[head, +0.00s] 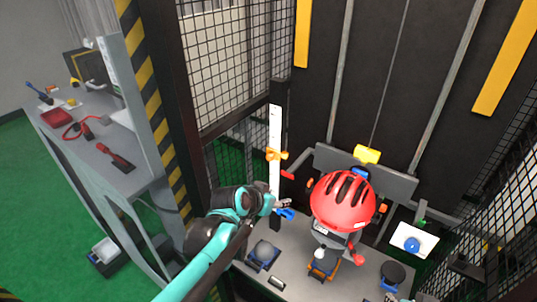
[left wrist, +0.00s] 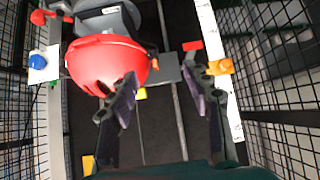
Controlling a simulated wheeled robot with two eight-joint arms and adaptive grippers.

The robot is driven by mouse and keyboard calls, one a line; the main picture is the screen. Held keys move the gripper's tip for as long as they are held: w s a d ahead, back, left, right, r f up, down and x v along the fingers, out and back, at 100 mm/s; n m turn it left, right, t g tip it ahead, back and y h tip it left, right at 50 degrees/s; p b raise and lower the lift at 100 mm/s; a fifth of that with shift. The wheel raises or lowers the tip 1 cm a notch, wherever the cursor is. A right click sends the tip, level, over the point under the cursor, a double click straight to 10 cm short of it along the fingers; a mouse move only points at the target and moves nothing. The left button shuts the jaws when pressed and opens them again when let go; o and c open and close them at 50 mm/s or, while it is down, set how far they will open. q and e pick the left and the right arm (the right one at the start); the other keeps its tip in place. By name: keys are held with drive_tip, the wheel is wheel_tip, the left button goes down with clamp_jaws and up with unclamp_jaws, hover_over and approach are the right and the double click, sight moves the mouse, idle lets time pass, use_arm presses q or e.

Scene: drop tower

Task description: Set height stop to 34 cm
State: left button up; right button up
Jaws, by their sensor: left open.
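The orange height stop (head: 277,155) is on a white vertical scale (head: 274,125) beside a dark post, left of the drop rails. The scale's markings are too small to read. The stop also shows in the left wrist view (left wrist: 220,67), at the right next to the scale (left wrist: 212,35). My left gripper (head: 283,204) is below the stop in the head view. In the left wrist view its fingers (left wrist: 160,78) are apart with nothing held between them. The stop lies outside the right-hand finger, not between the fingers. My right gripper is not seen.
A red helmet (head: 342,202) on a headform stands right of my left gripper. A blue button on a white box (head: 412,243) is at the right. Mesh panels (head: 235,65) enclose the tower. A grey bench (head: 95,150) with tools stands outside at the left.

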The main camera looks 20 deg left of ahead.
use_arm(q)
drive_tip(key=w+a+t+p, duration=0.2)
drive_tip(key=w+a, duration=0.4)
drive_tip(key=w, duration=0.5)
drive_tip(key=m+t+p, duration=0.1)
drive_tip(key=t+p, duration=0.1)
approach(269, 157)
drive_tip(key=w, duration=0.2)
drive_tip(key=x, duration=0.4)
drive_tip(key=f+b+x, duration=0.1)
drive_tip(key=x, duration=0.2)
drive_tip(key=shift+w+d+f, duration=0.15)
drive_tip(key=shift+w, duration=0.05)
clamp_jaws()
